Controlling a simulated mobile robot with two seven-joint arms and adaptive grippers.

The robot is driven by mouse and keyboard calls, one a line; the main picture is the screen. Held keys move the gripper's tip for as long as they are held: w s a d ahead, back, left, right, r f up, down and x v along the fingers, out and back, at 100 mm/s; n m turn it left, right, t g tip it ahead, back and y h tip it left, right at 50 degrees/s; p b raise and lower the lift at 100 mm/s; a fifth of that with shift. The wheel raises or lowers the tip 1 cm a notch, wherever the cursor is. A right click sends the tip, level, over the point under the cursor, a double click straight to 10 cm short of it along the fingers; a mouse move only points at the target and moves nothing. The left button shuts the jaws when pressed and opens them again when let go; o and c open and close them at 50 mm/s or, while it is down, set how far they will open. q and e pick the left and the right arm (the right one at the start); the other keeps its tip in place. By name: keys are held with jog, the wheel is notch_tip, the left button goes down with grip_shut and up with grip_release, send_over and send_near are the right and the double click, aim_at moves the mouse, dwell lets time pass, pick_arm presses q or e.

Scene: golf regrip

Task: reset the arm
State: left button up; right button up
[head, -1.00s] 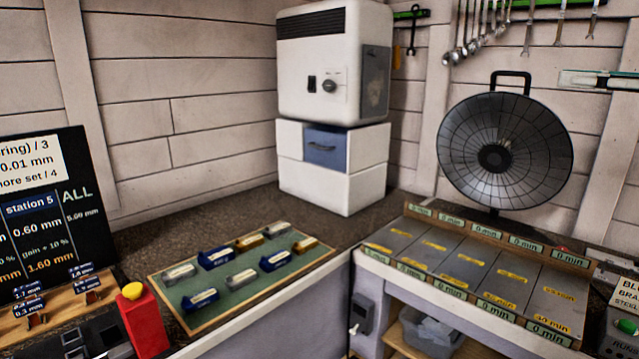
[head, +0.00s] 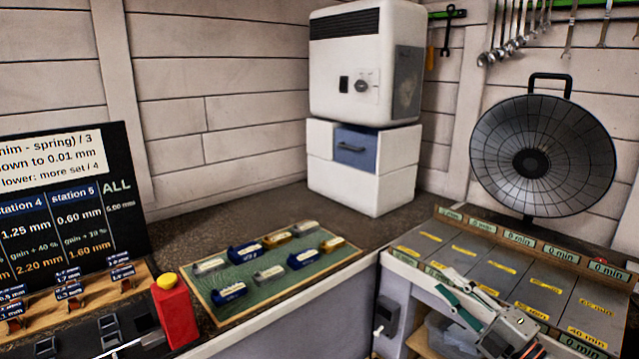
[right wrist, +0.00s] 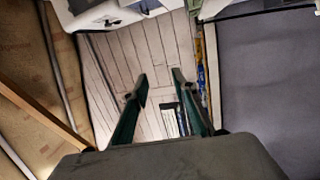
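My right gripper (head: 443,283) is in the head view at the lower right, in front of the bench with the grey panels. Its two dark green fingers point up and to the left. In the right wrist view the fingers (right wrist: 160,78) stand apart with nothing between them, so it is open and empty.
A green board (head: 207,298) holds several small labelled blocks. A white heater (head: 365,75) and a round dish (head: 540,150) stand behind. Bare dark counter lies behind the board.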

jog(key=s+a+f+m+g+h, duration=0.3)
jog(key=s+f+m, duration=0.6)
jog(key=s+f, duration=0.5)
jog(key=s+a+f+m+g+h, duration=0.3)
jog(key=s+f+m, duration=0.7)
jog(key=f, duration=1.1)
jog(key=s+a+h, duration=0.2)
jog(key=s, duration=0.2)
jog(key=shift+s+g, duration=0.25)
jog(key=shift+g, duration=0.05)
jog(key=shift+a+r, duration=0.1)
